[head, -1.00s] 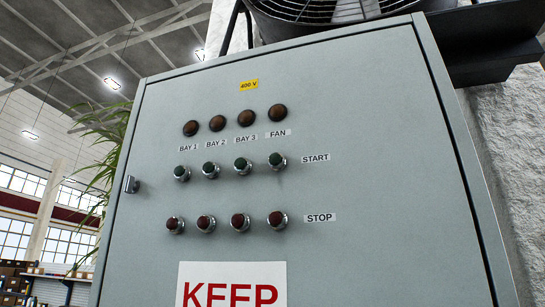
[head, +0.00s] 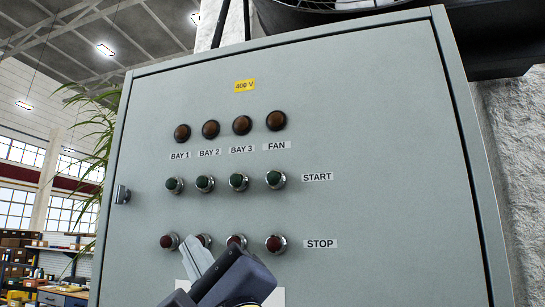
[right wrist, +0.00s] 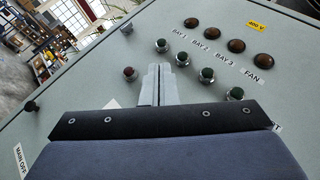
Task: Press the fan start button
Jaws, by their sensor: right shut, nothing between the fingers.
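The fan start button (head: 276,180) is a green push button in a chrome collar, at the right end of the START row, below the FAN label and a dark amber lamp (head: 276,120). It also shows in the right wrist view (right wrist: 235,94), beyond the gripper body and right of the fingers. My right gripper (head: 190,244) is shut and empty. In the head view its tips are below and left of the fan start button, overlapping the red bay 2 stop button (head: 204,240). I cannot tell how far they are from the panel. My left gripper is not in view.
The grey cabinet door (head: 380,130) carries other green start buttons to the left and a row of red stop buttons below, including the fan stop (head: 276,244). A door latch (head: 122,194) sticks out at the left edge. The door's right side is clear.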

